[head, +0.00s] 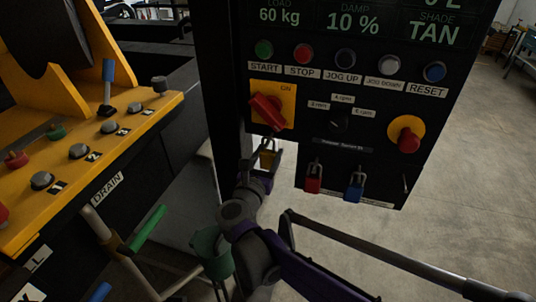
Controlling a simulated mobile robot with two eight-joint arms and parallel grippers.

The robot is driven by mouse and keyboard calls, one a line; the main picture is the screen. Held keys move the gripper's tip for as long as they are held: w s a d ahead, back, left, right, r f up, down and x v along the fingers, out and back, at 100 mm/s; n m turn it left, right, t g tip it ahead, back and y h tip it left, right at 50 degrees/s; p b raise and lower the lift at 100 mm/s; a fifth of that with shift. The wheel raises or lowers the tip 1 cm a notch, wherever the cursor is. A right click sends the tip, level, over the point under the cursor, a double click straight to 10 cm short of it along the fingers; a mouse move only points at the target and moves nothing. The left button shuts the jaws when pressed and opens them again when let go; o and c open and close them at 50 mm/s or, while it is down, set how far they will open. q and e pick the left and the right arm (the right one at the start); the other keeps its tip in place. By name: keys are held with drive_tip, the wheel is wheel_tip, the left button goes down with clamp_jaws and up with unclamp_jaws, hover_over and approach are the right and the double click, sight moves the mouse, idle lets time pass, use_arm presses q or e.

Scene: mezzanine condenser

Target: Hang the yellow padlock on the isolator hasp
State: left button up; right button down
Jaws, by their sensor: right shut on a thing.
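The yellow padlock (267,159) is in my right gripper (264,172), just below the isolator and at the left edge of the black panel. The gripper is shut on its body, and the shackle points up. The isolator is a red rotary handle (266,112) on a yellow plate (287,95) marked ON. The handle is tilted, its lower end close above the shackle. The hasp itself is too small and dark to make out. I cannot tell whether the shackle touches or passes through anything. My left gripper is not in view.
A red padlock (314,180) and a blue padlock (354,186) hang low on the panel. A red emergency button (408,140) stands out at right. A yellow console (90,150) with knobs and a blue-handled lever (108,80) fills the left. A dark rail (390,259) crosses below the panel.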

idle(0.4)
drive_tip(key=shift+c, duration=0.8)
unclamp_jaws()
drive_tip(key=b+v, duration=0.1)
drive_tip(key=v, duration=1)
wheel_tip(320, 180, up, 5)
drive_tip(key=d+n+t+y, duration=0.2)
drive_tip(key=n+y, duration=0.6)
drive_tip(key=n, duration=0.7)
drive_tip(key=s+d+f+n+g+h+p, duration=0.2)
drive_tip(key=s+d+f+n+g, duration=1.1)
drive_tip(key=s+d+f+n, duration=0.5)
wheel_tip(320, 180, down, 5)
drive_tip(key=s+n, duration=0.2)
drive_tip(key=n, duration=0.4)
drive_tip(key=shift+s+d+r+n+g+p, duration=0.2)
drive_tip(key=shift+s+r+n+g+p, duration=0.1)
drive_tip(key=shift+s+g, duration=0.1)
